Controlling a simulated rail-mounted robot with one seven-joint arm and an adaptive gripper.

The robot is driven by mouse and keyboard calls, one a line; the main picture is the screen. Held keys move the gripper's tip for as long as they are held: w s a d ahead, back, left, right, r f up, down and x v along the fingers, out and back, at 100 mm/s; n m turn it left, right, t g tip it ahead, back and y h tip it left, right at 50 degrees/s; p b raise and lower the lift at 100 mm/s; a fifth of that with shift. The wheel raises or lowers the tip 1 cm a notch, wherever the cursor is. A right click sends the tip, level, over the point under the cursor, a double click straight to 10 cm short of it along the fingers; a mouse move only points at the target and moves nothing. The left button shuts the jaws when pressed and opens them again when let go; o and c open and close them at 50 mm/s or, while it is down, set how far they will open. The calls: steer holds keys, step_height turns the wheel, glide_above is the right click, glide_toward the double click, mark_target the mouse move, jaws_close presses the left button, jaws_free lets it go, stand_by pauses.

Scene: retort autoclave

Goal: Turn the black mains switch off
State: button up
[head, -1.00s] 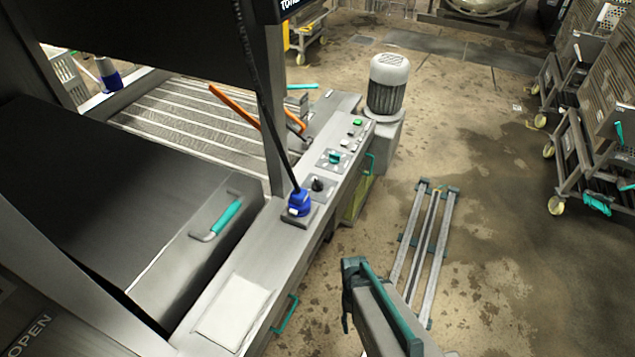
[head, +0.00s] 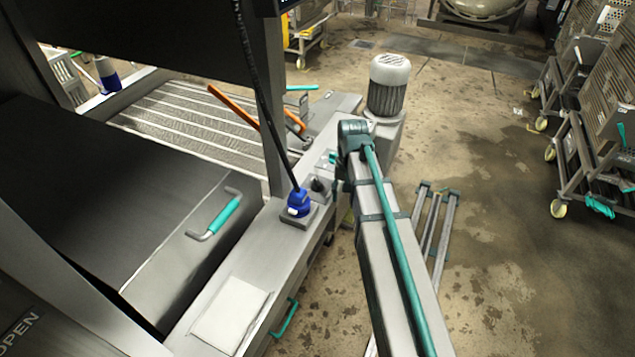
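The black mains switch (head: 318,185) is a small dark knob on a plate on the narrow metal control ledge, just behind the blue cable plug. Which way it is turned is too small to tell. My arm (head: 378,215) reaches over the right edge of the ledge, its upper end to the right of and beyond the switch in the picture. A dark part of my gripper (head: 339,188) shows under the arm, close to the right of the switch. Its fingers cannot be made out, nor whether it touches the switch.
The blue plug (head: 299,203) with a black cable stands close in front of the switch. A teal knob (head: 332,158) beyond it is partly covered by my arm. A grey motor (head: 388,85) stands at the ledge's far end. A teal-handled cover (head: 216,214) lies left.

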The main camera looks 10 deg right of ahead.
mark_target(318, 183)
steer(key=w+a+r+n+p, duration=0.2)
steer(key=w+a+r+n, duration=0.4)
steer(key=r, duration=0.5)
steer(key=shift+m+t+h, duration=0.4)
steer(key=shift+m, duration=0.3)
steer(key=f+p, duration=0.1)
steer(key=f, duration=0.2)
steer(key=f+p, duration=0.1)
steer(key=f, duration=0.3)
steer(key=w+f, duration=0.1)
steer(key=f, duration=0.3)
steer(key=shift+a+f+p, duration=0.2)
steer(key=shift+a+p, duration=0.15)
steer(key=shift+p, duration=0.05)
jaws_close()
